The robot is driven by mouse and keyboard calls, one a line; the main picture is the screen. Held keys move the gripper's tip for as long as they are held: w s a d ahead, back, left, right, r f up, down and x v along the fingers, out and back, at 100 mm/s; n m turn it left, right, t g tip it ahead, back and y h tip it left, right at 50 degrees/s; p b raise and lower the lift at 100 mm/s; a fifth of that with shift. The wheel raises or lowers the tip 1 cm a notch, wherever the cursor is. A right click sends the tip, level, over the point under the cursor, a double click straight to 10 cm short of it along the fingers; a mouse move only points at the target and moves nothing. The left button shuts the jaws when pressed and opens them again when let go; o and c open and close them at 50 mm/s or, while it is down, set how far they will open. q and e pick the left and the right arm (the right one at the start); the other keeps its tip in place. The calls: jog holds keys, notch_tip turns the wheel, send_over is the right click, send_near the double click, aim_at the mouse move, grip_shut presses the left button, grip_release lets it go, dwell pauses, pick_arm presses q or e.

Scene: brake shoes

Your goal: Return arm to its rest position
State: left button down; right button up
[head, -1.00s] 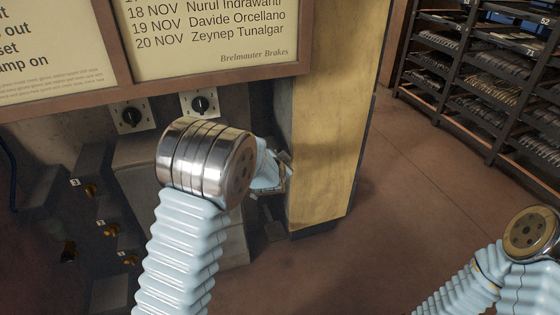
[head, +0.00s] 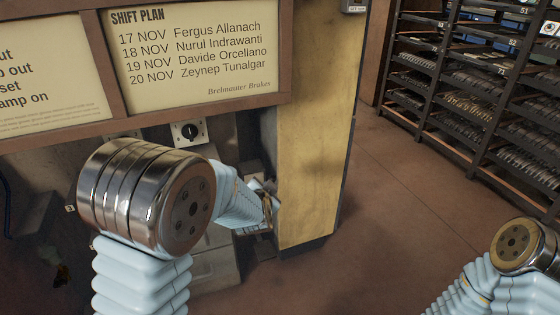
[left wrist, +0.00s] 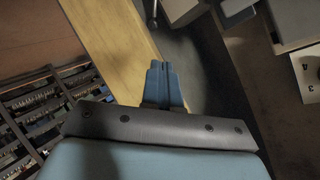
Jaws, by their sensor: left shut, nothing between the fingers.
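My left arm (head: 140,195), with pale blue ribbed sleeves and a silver metal elbow joint, comes up at the left of the head view. Its forearm points away to the right, and my left gripper (head: 268,208) is small and partly hidden at its end, beside the yellow pillar. In the left wrist view the left gripper's blue fingers (left wrist: 163,72) are together, with nothing between them. My right arm (head: 510,255) shows only its elbow at the lower right; its gripper is out of view.
The yellow pillar (head: 315,120) stands close to the left gripper and also shows in the left wrist view (left wrist: 112,40). A framed shift plan board (head: 195,55) and a black knob (head: 188,132) are behind the left arm. Racks (head: 480,85) stand at the right; the floor between is clear.

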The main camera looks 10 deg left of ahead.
pick_arm(q)
jog(key=s+f+n+g+h, duration=0.1)
jog(key=s+f+g, duration=0.15)
jog(key=f, duration=0.35)
jog(key=s+f+n+g+p, duration=0.1)
jog(key=s+f, duration=0.3)
jog(key=f, duration=0.2)
jog(key=s+f+n+g+h, duration=0.1)
jog(key=s+f+g, duration=0.15)
jog(key=f, duration=0.45)
jog(key=s+d+f+n+g+h, duration=0.1)
jog(key=s+d+f+n+g, duration=0.1)
jog(key=s, duration=0.4)
jog(key=s+d+f+n+g+h+p, duration=0.1)
jog(key=s+d+f+g, duration=0.1)
jog(key=s+f, duration=0.2)
jog(key=s+d+f+n+g+h, duration=0.1)
jog(key=s+d+f+n+h, duration=0.1)
jog(key=s, duration=0.8)
jog(key=shift+d+f+n+g+p, duration=0.3)
jog(key=shift+d+f+g+p, duration=0.15)
jog(key=shift+f, duration=0.45)
